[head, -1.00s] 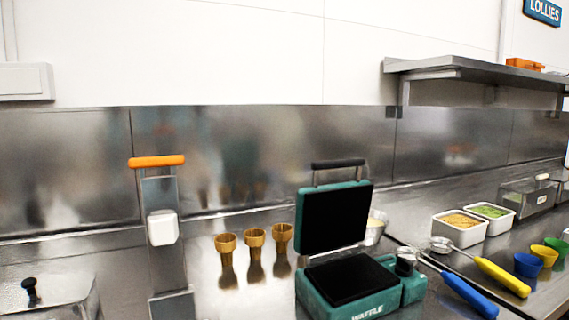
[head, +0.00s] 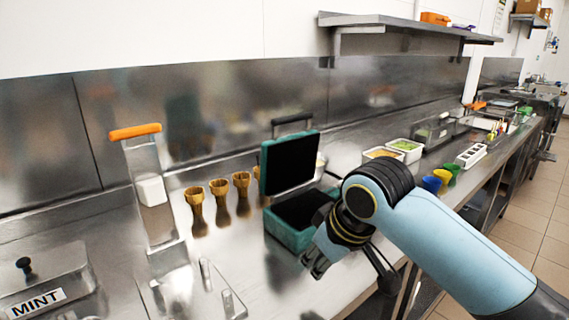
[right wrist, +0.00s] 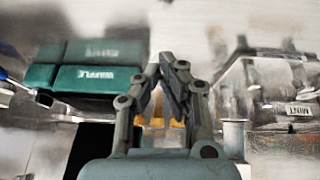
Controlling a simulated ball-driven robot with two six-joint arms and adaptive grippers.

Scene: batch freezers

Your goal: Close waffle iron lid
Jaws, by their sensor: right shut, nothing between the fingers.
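The teal waffle iron (head: 285,231) stands on the steel counter with its lid (head: 289,163) open and upright. The lid has a black inner plate and a black handle (head: 292,120) on top. My right gripper (head: 313,267) is in front of the base, near its lower right, and hides part of it. The right wrist view shows the gripper's fingers (right wrist: 170,62) shut with nothing between them, and the waffle iron (right wrist: 95,77) to their left with its "WAFFLE" label. I see no contact with the lid. My left gripper is not in view.
Several golden cone-shaped items (head: 219,187) stand left of the iron, beside an orange-handled press (head: 136,132). A "MINT" container (head: 38,285) is at lower left. Topping tubs (head: 405,149) and coloured cups (head: 434,183) lie to the right. A shelf (head: 400,24) hangs above.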

